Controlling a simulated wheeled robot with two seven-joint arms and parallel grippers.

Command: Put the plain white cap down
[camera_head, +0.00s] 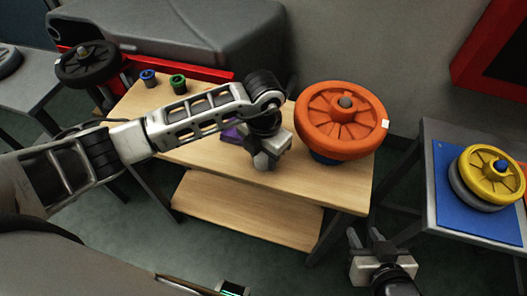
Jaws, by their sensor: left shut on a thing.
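My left gripper (266,150) reaches over the wooden table from the left and points down. It is shut on the plain white cap (263,162), a small pale piece just below the fingers. The gripper hides part of the cap, and I cannot tell whether the cap touches the tabletop. My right gripper (364,238) is open and empty, low in front of the table's right end, with its two dark fingers apart.
A large orange wheel-like cap (341,121) stands right of my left gripper on the wooden table (298,178). A purple item (232,135) lies behind the gripper. Blue (148,78) and green (178,84) small caps stand at the back left. A yellow wheel (491,174) rests on the right table.

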